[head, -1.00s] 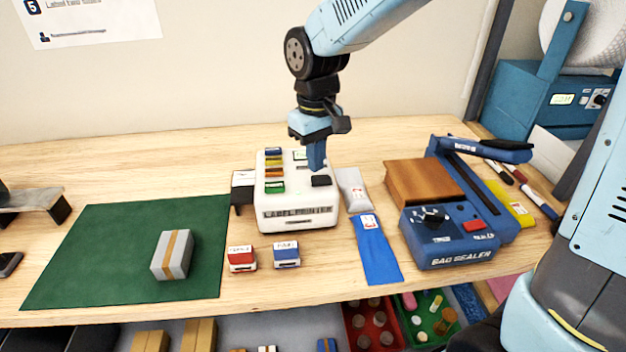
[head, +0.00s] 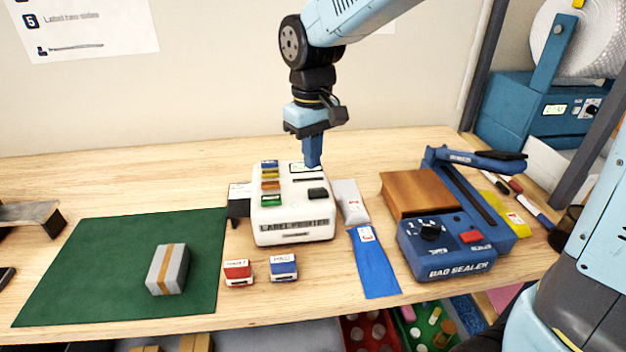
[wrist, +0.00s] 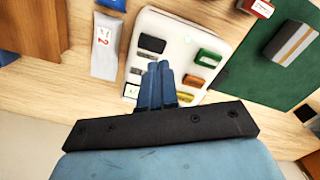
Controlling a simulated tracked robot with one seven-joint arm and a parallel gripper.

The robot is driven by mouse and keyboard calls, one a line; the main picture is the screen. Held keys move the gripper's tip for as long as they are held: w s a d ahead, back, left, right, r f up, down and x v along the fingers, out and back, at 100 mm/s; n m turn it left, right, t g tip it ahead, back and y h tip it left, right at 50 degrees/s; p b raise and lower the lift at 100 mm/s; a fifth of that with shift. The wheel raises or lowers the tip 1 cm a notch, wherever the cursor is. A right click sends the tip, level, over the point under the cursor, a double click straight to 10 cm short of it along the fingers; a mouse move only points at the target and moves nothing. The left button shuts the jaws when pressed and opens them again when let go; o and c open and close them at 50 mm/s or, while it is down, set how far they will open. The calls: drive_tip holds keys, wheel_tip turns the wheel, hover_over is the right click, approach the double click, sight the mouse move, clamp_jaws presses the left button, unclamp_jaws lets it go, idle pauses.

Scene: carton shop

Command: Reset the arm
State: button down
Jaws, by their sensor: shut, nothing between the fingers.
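My gripper (head: 312,163) is shut and empty, its blue fingers pointing down just over the back part of the white label printer (head: 292,213). In the wrist view the closed fingers (wrist: 158,68) overlap the printer's top (wrist: 185,33), which carries coloured buttons, a black pad and a small screen. I cannot tell from these views whether the fingertips touch the printer.
A green mat (head: 110,280) with a taped grey box (head: 167,269) lies left. Red (head: 237,272) and blue (head: 283,267) stamps stand in front of the printer. A grey pouch (head: 350,203), a blue pouch (head: 374,265) and the bag sealer (head: 445,250) are right.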

drive_tip(key=s+d+r+m+t, duration=0.1)
drive_tip(key=d+r+m, duration=0.15)
drive_tip(key=d, duration=0.45)
drive_tip(key=d+r+m+t, duration=0.1)
drive_tip(key=d+r, duration=0.2)
drive_tip(key=d, duration=0.5)
drive_tip(key=s+d+r+m+t, duration=0.1)
drive_tip(key=s+d+m, duration=0.1)
drive_tip(key=s+d, duration=0.2)
drive_tip(key=s+d+r+m+t, duration=0.1)
drive_tip(key=s+d, duration=0.4)
drive_tip(key=d, duration=0.5)
drive_tip(key=shift+s+m+t, duration=0.25)
drive_tip(key=shift+m+t, duration=0.55)
drive_tip(key=shift+m, duration=0.25)
drive_tip(key=shift+a+r, duration=0.1)
